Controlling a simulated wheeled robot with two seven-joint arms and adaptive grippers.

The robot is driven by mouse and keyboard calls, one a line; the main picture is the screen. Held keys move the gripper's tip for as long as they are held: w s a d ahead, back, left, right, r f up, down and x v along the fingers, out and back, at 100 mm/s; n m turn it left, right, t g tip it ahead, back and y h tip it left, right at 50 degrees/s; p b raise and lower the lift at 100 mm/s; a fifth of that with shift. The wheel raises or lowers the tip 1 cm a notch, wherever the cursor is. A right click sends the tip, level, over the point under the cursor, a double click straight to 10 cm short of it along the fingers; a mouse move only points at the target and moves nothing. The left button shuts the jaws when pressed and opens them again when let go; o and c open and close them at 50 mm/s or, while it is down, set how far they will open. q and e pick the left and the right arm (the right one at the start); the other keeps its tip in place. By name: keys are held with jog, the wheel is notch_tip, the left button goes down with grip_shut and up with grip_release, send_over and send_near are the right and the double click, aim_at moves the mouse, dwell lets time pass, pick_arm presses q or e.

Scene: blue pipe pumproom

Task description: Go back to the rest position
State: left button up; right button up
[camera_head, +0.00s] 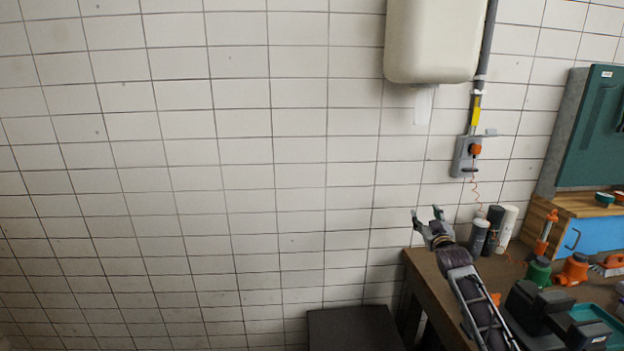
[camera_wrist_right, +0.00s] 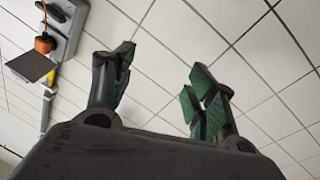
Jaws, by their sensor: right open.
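My right gripper (camera_head: 428,217) is in the head view, at the left end of the workbench, raised in front of the tiled wall. Its two fingers are spread apart and nothing is between them. In the right wrist view the open fingers (camera_wrist_right: 160,90) with green pads show against white tiles. My right arm reaches in from the lower right over the bench. My left gripper is not in either view.
The wooden workbench (camera_head: 428,276) carries cylinders (camera_head: 493,228), a green bottle (camera_head: 538,271), an orange bottle (camera_head: 573,270) and a teal tray (camera_head: 597,320). A wall socket (camera_head: 465,156) with an orange plug hangs above. A dark box (camera_head: 352,328) stands left of the bench. The left wall area is clear.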

jog(key=s+a+f+g, duration=0.1)
jog(key=s+f+g, duration=0.25)
jog(key=f, duration=1.15)
jog(key=s+a+f+g, duration=0.15)
jog(key=s+f, duration=0.25)
jog(key=f, duration=1.2)
jog(key=s+a+f+g, duration=0.1)
jog(key=s+f+g, duration=0.1)
jog(key=s+f, duration=0.85)
jog(key=s+a+f+g, duration=0.2)
jog(key=s+f, duration=0.5)
jog(key=f, duration=0.7)
jog(key=s+a+f+g, duration=0.1)
jog(key=s+f+g, duration=0.1)
jog(key=s+f, duration=0.55)
jog(key=s+a+f+g+y, duration=0.1)
jog(key=s+f, duration=0.3)
jog(key=s, duration=0.6)
jog(key=s+a+f+g, duration=0.2)
jog(key=s+f, duration=0.3)
jog(key=s, duration=0.3)
jog(key=s+a+f+g, duration=0.1)
jog(key=s+f+g, duration=0.1)
jog(key=s, duration=1.1)
jog(key=s+a+f+g, duration=0.2)
jog(key=s+f, duration=0.3)
jog(key=s, duration=0.8)
jog(key=shift+s+a+m, duration=0.15)
jog(key=shift+s+m, duration=0.25)
